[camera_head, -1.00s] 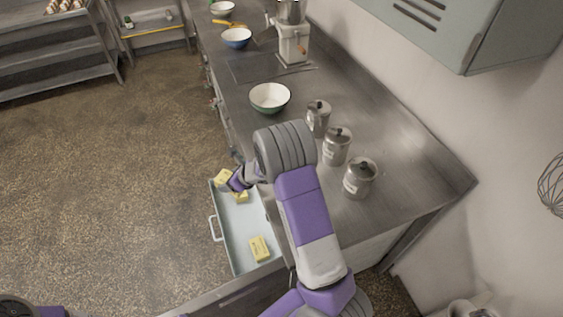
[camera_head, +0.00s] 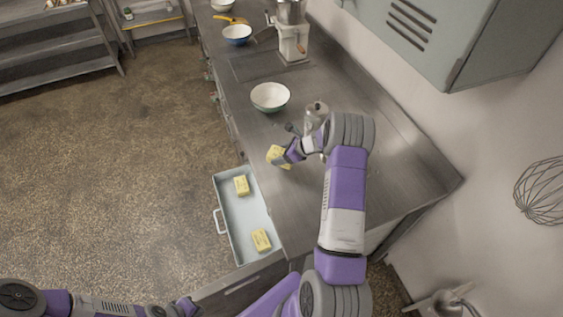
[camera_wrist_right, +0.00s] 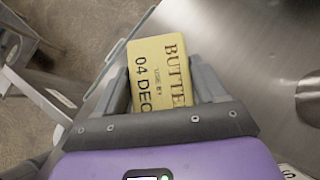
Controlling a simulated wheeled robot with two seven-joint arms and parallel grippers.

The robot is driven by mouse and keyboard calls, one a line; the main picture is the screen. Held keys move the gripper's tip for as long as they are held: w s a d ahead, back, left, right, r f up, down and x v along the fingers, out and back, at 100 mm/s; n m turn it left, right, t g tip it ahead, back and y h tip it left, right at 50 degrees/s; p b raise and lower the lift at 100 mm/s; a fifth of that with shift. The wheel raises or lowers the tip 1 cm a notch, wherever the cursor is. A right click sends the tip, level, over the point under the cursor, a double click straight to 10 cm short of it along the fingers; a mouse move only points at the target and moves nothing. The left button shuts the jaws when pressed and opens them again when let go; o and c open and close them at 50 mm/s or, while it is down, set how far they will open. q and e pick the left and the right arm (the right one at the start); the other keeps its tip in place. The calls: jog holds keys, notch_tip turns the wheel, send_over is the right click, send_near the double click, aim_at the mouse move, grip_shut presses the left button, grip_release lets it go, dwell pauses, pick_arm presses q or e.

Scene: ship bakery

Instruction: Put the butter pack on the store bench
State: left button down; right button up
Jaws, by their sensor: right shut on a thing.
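My right gripper (camera_head: 280,157) is shut on a yellow butter pack (camera_head: 274,154) and holds it over the near left edge of the steel bench (camera_head: 385,160). In the right wrist view the pack (camera_wrist_right: 160,75) sits between the two fingers (camera_wrist_right: 168,88), its "BUTTER" and "04 DEC" print facing the camera. Two more butter packs lie apart in the open drawer, one toward the far end (camera_head: 241,185) and one toward the near end (camera_head: 261,240). My left arm is low at the bottom left; part of its hand (camera_head: 184,307) shows, its fingertips hidden or cut off.
The pale open drawer (camera_head: 228,222) juts out left of the bench. A steel canister (camera_head: 314,112) is partly behind my right arm, which hides the bench around it. A wall cabinet (camera_head: 440,40) overhangs at right.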

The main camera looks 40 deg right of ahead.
jog(key=shift+f, duration=2.35)
jog(key=o, duration=1.2)
jog(key=shift+f, duration=0.1)
jog(key=shift+o, duration=0.2)
jog(key=shift+s+r, duration=0.1)
jog(key=shift+r, duration=0.2)
jog(key=v, duration=1.1)
jog(key=shift+s+r, duration=0.2)
jog(key=shift+s, duration=0.05)
jog(key=shift+d, duration=0.15)
